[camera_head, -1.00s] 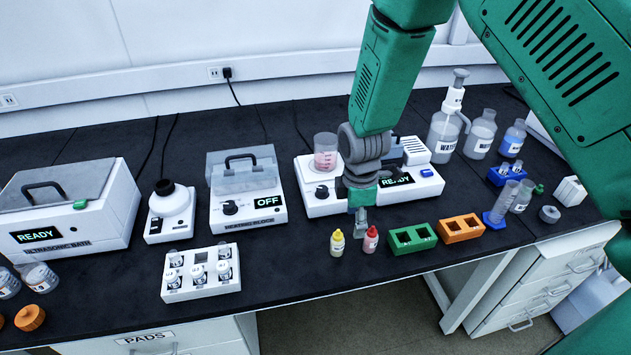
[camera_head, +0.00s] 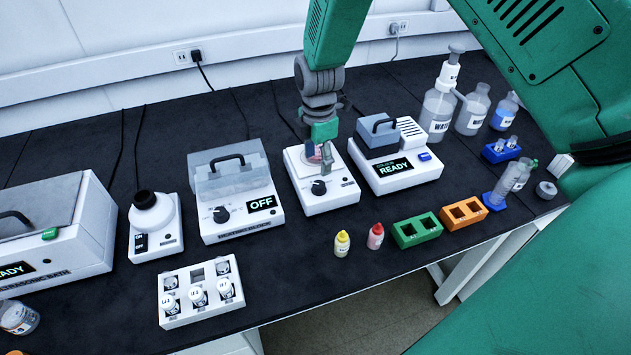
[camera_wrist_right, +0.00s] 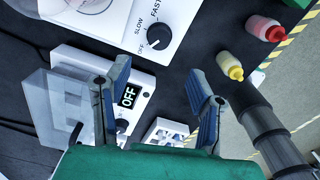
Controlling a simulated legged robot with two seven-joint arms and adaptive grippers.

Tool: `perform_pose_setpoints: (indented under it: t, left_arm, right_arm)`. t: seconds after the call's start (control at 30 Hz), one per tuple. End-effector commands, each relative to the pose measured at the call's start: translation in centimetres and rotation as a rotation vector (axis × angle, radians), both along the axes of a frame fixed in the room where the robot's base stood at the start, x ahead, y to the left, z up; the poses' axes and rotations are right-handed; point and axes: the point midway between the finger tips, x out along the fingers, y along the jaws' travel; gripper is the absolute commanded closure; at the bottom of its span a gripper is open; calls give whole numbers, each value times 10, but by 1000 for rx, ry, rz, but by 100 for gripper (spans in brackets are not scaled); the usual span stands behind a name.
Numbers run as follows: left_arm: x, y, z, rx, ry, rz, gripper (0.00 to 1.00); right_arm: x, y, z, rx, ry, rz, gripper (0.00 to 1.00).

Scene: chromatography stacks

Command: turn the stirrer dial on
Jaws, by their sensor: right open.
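The stirrer (camera_head: 335,198) is a white box near the middle of the bench, with a black dial (camera_head: 318,187) on its front. The right wrist view also shows the dial (camera_wrist_right: 160,37), with FAST, SLOW and OFF printed around it. Its white mark seems to face OFF. My right gripper (camera_head: 325,157) hangs over the stirrer, behind the dial in the head view, and partly hides a beaker with pink contents. In the wrist view its fingers (camera_wrist_right: 158,72) are spread and empty, with the dial beyond the tips, apart from them. My left gripper is not in view.
The heating block (camera_head: 232,225) reading OFF stands left of the stirrer, and a device reading READY (camera_head: 410,180) stands close on the right. A yellow bottle (camera_head: 342,243) and a red bottle (camera_head: 375,236) stand in front. A white vial rack (camera_head: 190,318) sits front left.

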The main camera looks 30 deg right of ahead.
Motion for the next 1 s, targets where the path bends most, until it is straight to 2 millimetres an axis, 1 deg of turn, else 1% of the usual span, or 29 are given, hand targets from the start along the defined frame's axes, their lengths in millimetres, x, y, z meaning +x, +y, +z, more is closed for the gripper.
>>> perform_pose_setpoints:
  t: [0.03, 0.2, 0.3, 0.4, 0.6, 0.83, 0.87, 0.9, 1.0]
  left_arm:
    - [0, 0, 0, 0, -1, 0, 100]
    - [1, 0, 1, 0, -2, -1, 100]
    - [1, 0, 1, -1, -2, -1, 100]
    - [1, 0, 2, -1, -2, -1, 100]
    - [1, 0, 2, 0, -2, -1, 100]
    - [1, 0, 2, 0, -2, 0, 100]
    - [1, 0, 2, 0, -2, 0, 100]
    - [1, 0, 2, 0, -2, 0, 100]
    - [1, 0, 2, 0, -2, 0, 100]
  right_arm:
    - [-1, -2, -15, 0, 6, -2, 50]
    - [0, -2, -50, 0, 4, -2, 50]
    - [-1, 0, -65, -2, 3, -2, 50]
    - [-1, 0, -77, -2, 0, -2, 50]
    - [0, 2, -87, -4, -1, -3, 50]
    - [0, -1, -88, -1, -1, -3, 50]
    - [0, -1, -88, -1, -1, -3, 54]
    - [0, -1, -88, 0, -1, -3, 68]
    - [0, -2, -88, 0, -1, -3, 100]
